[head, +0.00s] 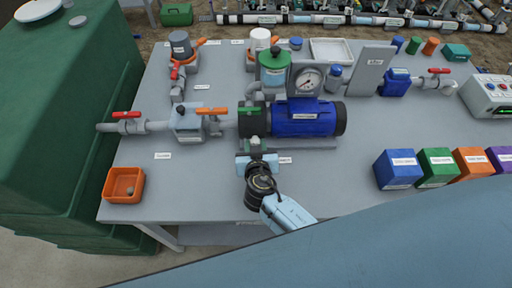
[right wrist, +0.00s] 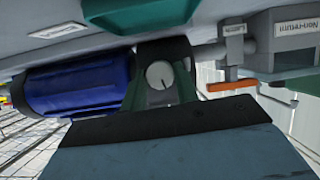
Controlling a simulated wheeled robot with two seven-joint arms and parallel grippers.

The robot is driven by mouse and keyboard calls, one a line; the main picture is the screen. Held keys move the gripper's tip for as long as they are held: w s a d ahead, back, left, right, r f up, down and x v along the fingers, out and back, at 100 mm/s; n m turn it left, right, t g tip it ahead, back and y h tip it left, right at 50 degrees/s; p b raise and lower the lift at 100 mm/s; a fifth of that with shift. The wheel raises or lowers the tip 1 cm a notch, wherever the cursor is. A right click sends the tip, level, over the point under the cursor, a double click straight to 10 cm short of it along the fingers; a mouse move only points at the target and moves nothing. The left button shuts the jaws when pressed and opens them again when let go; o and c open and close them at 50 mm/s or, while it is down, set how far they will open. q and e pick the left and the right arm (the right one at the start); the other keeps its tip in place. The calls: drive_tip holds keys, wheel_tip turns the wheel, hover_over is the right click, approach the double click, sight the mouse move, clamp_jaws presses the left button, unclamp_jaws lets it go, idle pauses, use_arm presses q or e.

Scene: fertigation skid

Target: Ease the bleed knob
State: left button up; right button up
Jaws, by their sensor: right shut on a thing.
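The bleed knob (right wrist: 160,76) is a small grey round knob with a pale mark on its face, at the front of the pump's dark green end. In the head view its grey top (head: 254,144) shows just beyond my right gripper (head: 257,156). My right gripper reaches in from the lower right and is shut on the knob. The pump has a blue motor (head: 304,118), which also shows at the left in the right wrist view (right wrist: 75,86). The fingers hide part of the knob, so its turn is hard to judge. My left gripper is not in view.
Left of the pump is a non-return valve (head: 187,122) with an orange lever (head: 212,111). A pressure gauge (head: 308,81) and green-lidded filter (head: 274,62) stand behind. An orange tray (head: 124,185) and coloured boxes (head: 398,169) flank clear grey bench top (head: 200,200).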

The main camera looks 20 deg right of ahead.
drive_tip(key=n+h+b, duration=0.2)
drive_tip(key=n+b, duration=0.1)
drive_tip(key=n+h+b, duration=0.1)
drive_tip(key=shift+w+a+f+g+b, duration=0.1)
drive_tip(key=shift+a+f+g+b, duration=0.1)
drive_tip(key=shift+a+g+b, duration=0.1)
drive_tip(key=n+h+b, duration=0.2)
drive_tip(key=n+b, duration=0.1)
drive_tip(key=shift+n+h, duration=0.3)
drive_tip(key=shift+n, duration=0.1)
drive_tip(key=shift+a, duration=0.1)
idle(0.3)
drive_tip(key=o, duration=1)
drive_tip(key=v, duration=0.7)
drive_tip(key=shift+s+a+r, duration=0.1)
drive_tip(key=shift+s+a, duration=0.05)
drive_tip(key=shift+s, duration=0.1)
